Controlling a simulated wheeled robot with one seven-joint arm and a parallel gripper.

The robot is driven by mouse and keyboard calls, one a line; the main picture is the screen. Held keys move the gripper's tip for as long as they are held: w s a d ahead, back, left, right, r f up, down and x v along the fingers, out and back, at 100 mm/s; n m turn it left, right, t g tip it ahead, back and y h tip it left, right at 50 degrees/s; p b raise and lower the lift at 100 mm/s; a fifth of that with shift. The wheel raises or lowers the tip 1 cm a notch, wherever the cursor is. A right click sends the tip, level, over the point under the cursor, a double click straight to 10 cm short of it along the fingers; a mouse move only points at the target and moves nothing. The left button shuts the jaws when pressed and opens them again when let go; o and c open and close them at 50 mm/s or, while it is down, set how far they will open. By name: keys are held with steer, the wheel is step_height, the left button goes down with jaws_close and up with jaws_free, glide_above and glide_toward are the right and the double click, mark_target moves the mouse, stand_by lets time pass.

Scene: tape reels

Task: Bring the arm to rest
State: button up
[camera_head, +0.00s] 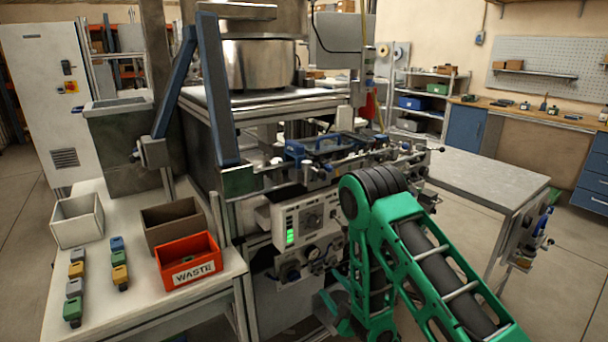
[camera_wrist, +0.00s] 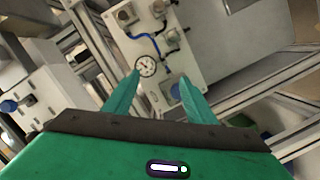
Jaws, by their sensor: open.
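My green arm (camera_head: 405,240) is folded in the lower right of the head view, in front of the machine (camera_head: 305,220). My gripper (camera_wrist: 160,95) shows in the wrist view with its two green fingers apart and nothing between them. Beyond the fingers is a pale panel with a round gauge (camera_wrist: 146,66), a blue hose and several fittings. The gripper's fingertips cannot be made out in the head view.
A white table at left holds a red WASTE bin (camera_head: 188,262), a brown bin (camera_head: 174,219), a white bin (camera_head: 77,220) and several small coloured blocks (camera_head: 76,270). A grey table (camera_head: 485,180) stands at right. Open floor lies at far right.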

steer(key=w+d+r+m+g+h, duration=0.1)
steer(key=w+d+r+m+h, duration=0.2)
steer(key=d, duration=0.5)
steer(key=w+d+r+m+g+h, duration=0.1)
steer(key=w+d+r+m+h, duration=0.1)
steer(key=d+r+m+h, duration=0.45)
steer(key=s+d+r+m+g+h, duration=0.1)
steer(key=s+d+r+m+g, duration=0.15)
steer(key=s+d, duration=0.45)
steer(key=s+d+r+m+g+h, duration=0.1)
steer(key=s+d+r+m+g, duration=0.2)
steer(key=d, duration=0.7)
steer(key=s+d+r+m+g+y, duration=0.1)
steer(key=s+d+r+m+g, duration=0.15)
steer(key=s, duration=0.55)
steer(key=s+d+r+m+g, duration=0.1)
steer(key=s+d+r, duration=0.15)
steer(key=s, duration=0.65)
steer(key=s+a+r+m+g+y, duration=0.2)
steer(key=s, duration=0.8)
steer(key=s+a+r+m+g+y, duration=0.1)
steer(key=s+a+r+m+g, duration=0.1)
steer(key=s, duration=0.8)
steer(key=shift+a+r+y, duration=0.35)
steer(key=shift+r, duration=0.4)
steer(key=shift+w, duration=0.1)
